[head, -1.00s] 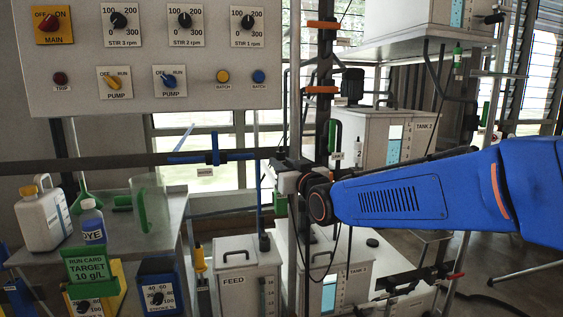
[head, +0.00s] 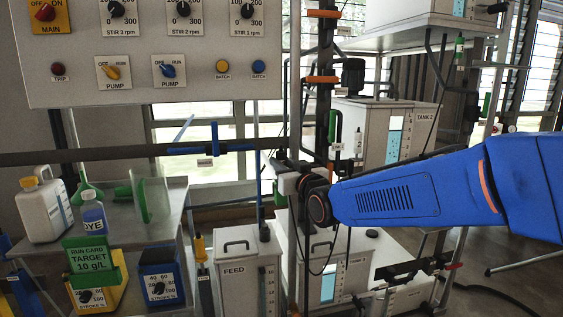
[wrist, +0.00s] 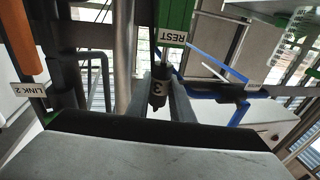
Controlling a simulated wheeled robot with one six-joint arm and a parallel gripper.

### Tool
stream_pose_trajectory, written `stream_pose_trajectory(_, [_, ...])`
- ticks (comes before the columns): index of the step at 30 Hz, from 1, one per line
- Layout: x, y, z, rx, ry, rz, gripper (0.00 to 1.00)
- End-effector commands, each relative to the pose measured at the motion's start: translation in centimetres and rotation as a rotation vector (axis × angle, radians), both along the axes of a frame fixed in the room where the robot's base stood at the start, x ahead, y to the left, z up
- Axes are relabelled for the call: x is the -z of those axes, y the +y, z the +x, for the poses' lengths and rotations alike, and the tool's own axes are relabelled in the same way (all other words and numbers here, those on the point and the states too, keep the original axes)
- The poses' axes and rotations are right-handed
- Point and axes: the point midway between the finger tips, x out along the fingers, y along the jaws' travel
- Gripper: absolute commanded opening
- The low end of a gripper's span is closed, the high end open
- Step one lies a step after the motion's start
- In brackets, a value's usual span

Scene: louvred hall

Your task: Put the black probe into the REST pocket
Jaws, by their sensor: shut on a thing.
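In the wrist view the black probe (wrist: 158,88), marked 3, is between the two grey fingers of my gripper (wrist: 162,100), which is shut on it. The green REST pocket (wrist: 173,12), with a white REST label, is just beyond the probe. The probe's far end is close to the label; I cannot tell whether it touches the pocket.
The FEED tank (head: 250,268) is below left. TANK 2 (head: 385,140) is behind my arm. A side table at left holds a white canister (head: 45,207) and a DYE bottle (head: 93,215).

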Motion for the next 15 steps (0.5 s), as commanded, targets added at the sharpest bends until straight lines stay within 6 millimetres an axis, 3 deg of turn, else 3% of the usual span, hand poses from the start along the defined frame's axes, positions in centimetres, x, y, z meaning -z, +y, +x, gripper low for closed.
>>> stream_pose_trajectory(7, [-0.07,0.00,0.00,0.000,-0.001,0.000,0.00])
stream_pose_trajectory(8, [-0.07,0.00,0.00,0.000,-0.001,0.000,0.25])
stream_pose_trajectory(10, [-0.07,0.00,0.00,0.000,-0.001,0.000,0.42])
stream_pose_trajectory(15, [-0.07,0.00,0.00,0.000,-0.001,0.000,0.42])
